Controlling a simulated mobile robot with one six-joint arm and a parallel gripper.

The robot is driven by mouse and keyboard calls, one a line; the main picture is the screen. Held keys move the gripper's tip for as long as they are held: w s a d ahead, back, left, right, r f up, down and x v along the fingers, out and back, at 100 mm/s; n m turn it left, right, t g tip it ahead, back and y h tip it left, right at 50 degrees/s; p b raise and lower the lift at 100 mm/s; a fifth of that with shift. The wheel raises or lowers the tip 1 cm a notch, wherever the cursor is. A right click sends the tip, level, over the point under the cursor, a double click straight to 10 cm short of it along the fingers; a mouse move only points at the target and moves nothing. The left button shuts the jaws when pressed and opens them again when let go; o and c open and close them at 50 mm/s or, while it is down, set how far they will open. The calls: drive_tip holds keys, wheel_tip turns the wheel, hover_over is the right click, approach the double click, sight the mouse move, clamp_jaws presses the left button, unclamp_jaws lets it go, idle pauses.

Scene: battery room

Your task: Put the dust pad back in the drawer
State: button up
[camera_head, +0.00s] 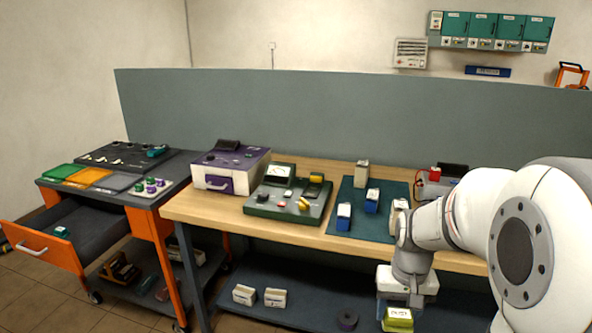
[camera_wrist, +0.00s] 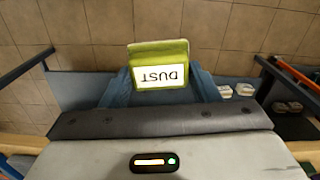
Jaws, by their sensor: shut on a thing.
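The dust pad (camera_head: 398,320) is a yellow-green block with a white label. In the wrist view the dust pad (camera_wrist: 160,50) shows its label, DUST, upside down. My gripper (camera_head: 400,303) is shut on it, with blue-grey fingers on either side of it, and holds it in front of the bench at lower-shelf height. The drawer (camera_head: 45,247) has an orange front with a pale handle and is pulled open from the cart at the far left, well away from my gripper. A small teal item with a white label lies inside it.
The wooden bench (camera_head: 300,235) carries a purple-topped case (camera_head: 230,168), a green meter panel (camera_head: 288,200) and a dark mat (camera_head: 360,222) with several blue-and-white blocks. The orange cart (camera_head: 158,235) stands left of it. White boxes (camera_head: 258,295) sit on the lower shelf. Tiled floor is clear at front left.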

drive_tip(key=w+a+f+n+p, duration=0.1)
drive_tip(key=w+a+f, duration=0.2)
drive_tip(key=w+f, duration=0.3)
drive_tip(key=w+a+f+n, duration=0.1)
drive_tip(key=w+a+f, duration=0.3)
drive_tip(key=w, duration=0.5)
drive_tip(key=s+f, duration=0.5)
drive_tip(key=f, duration=0.2)
drive_tip(key=shift+d, duration=0.35)
drive_tip(key=shift+w, duration=0.1)
